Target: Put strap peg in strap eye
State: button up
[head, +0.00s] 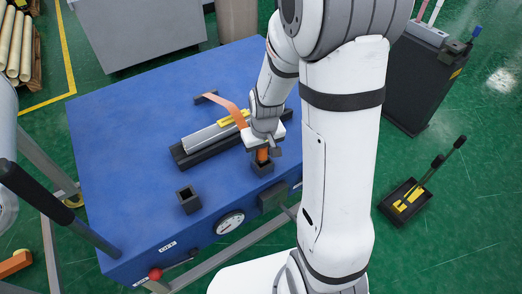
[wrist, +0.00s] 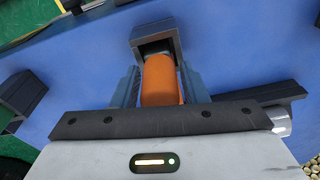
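An orange peg (head: 262,155) stands roughly upright under my gripper (head: 262,147). The wrist view shows the peg (wrist: 160,82) between my two grey fingers (wrist: 160,88), which appear closed against its sides. A dark square, open-topped block (head: 263,168) is directly below the peg in the head view. In the wrist view this block (wrist: 156,37) is at the peg's far end. The peg's lower end is at the block's opening; how deep it sits is hidden. An orange strap (head: 224,108) runs from a small dark mount to behind my wrist.
A second dark square block (head: 188,199) with an open top stands empty to the left on the blue table (head: 125,150). A silver roll (head: 208,136) lies in a black cradle beside my gripper. A round gauge (head: 230,222) is on the table's front.

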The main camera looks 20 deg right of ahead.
jog(key=shift+o, duration=0.9)
jog(key=shift+r, duration=0.2)
jog(key=r, duration=0.4)
jog(key=s+r+p, duration=0.1)
jog(key=r, duration=0.3)
jog(key=r+p, duration=0.1)
jog(key=r, duration=0.2)
jog(key=shift+s+d+r, duration=0.1)
jog(key=shift+s+r, duration=0.2)
jog(key=shift+r, duration=0.1)
jog(key=s+r+m, duration=0.1)
jog(key=s+r, duration=0.5)
jog(key=s, duration=0.6)
jog(key=shift+s+r+t, duration=0.3)
jog(key=shift+s+t, duration=0.05)
jog(key=shift+t, duration=0.05)
